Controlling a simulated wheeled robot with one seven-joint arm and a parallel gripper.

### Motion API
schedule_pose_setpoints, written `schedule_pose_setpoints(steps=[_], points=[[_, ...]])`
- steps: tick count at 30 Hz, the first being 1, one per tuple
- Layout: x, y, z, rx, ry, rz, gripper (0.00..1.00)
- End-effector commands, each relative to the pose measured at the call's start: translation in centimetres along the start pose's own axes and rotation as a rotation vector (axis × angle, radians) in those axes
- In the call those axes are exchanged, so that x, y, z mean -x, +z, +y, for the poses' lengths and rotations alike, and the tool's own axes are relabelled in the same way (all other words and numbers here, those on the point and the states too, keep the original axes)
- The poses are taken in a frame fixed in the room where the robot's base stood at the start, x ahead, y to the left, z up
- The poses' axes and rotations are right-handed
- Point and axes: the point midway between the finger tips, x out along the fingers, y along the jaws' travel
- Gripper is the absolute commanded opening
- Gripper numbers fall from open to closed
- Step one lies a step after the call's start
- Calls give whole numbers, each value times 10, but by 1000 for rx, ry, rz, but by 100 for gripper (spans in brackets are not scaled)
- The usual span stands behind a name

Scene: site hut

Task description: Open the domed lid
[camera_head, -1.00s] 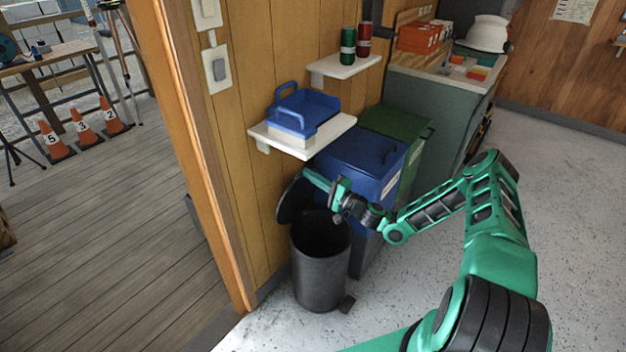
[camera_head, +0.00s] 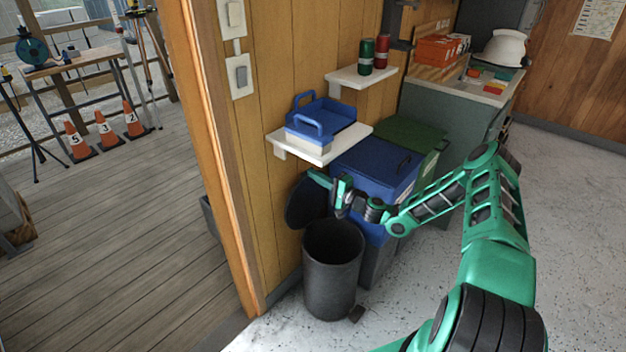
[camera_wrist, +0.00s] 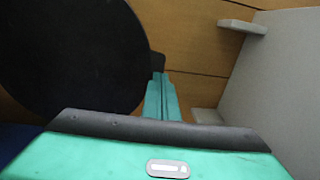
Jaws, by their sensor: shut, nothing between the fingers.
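The dark round lid (camera_head: 303,204) belongs to the black pedal bin (camera_head: 332,275). It stands open, tipped up at the back of the bin near the wooden wall, and the bin's mouth is uncovered. In the wrist view the lid (camera_wrist: 70,55) is a large black disc at the upper left. My gripper (camera_head: 316,178) is above the bin's rear, beside the upper edge of the lid. In the wrist view my gripper's fingers (camera_wrist: 160,82) are together and empty, close to the lid's right edge. I cannot tell whether they touch it.
A white shelf (camera_head: 330,150) with a blue tray (camera_head: 328,120) is just above my gripper. A blue bin (camera_head: 375,168) and a green bin (camera_head: 420,140) stand behind my forearm. The speckled floor (camera_head: 440,285) in front is clear.

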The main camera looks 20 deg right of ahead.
Motion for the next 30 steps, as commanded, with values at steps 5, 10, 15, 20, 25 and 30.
schedule_pose_setpoints(steps=[5, 10, 15, 20, 25, 30], points=[[1, 0, 0, 0, 0, 0, 0], [10, 0, 0, -1, 1, -3, 0], [32, -2, -2, -2, 2, -4, 0], [67, -2, -4, -4, 3, -4, 0], [97, 1, -7, -3, 2, -9, 0], [117, 2, -9, -3, 2, -12, 0]])
